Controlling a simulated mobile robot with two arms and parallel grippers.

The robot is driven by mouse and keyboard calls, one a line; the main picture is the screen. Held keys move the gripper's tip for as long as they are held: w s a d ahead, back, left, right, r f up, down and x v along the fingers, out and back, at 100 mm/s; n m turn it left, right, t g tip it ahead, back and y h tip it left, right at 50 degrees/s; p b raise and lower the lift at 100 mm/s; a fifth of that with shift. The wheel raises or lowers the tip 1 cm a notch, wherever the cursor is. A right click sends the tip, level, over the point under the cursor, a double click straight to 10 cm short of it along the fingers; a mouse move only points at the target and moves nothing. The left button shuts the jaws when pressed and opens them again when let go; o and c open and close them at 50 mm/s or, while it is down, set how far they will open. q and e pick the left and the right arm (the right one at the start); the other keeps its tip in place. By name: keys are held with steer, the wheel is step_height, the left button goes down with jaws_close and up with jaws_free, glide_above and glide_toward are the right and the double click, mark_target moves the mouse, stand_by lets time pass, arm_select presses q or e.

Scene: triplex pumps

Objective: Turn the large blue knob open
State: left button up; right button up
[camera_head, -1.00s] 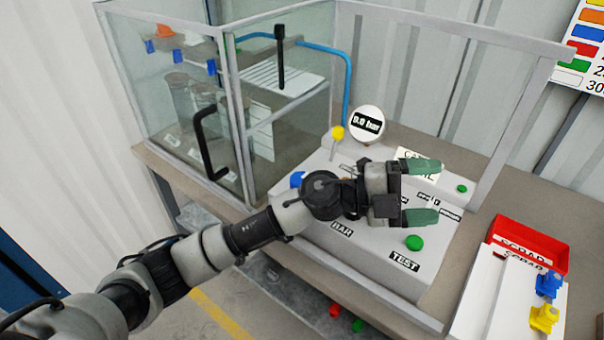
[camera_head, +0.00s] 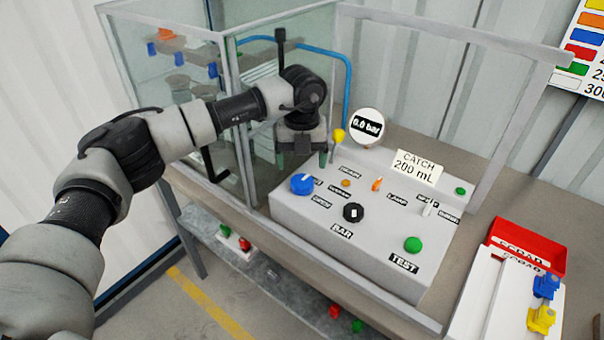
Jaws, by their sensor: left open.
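The large blue knob (camera_head: 302,184) sits at the left end of the pale control panel (camera_head: 378,260), with a white mark on its top. My left gripper (camera_head: 302,162) points down above and behind the knob, its green fingers spread apart and empty. The fingers do not appear to touch the knob, though the exact gap is hard to judge. My right gripper is out of view.
The panel also carries a black knob (camera_head: 353,212), a green button (camera_head: 413,244), a yellow knob (camera_head: 338,135) and a gauge (camera_head: 367,125). A glass cabinet (camera_head: 180,110) stands left. A red scrap bin (camera_head: 528,246) stands right.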

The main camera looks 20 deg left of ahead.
mark_target(302, 179)
arm_select(q)
steer(key=shift+f+p, duration=0.4)
steer(key=shift+f, duration=2.3)
steer(key=c, duration=0.9)
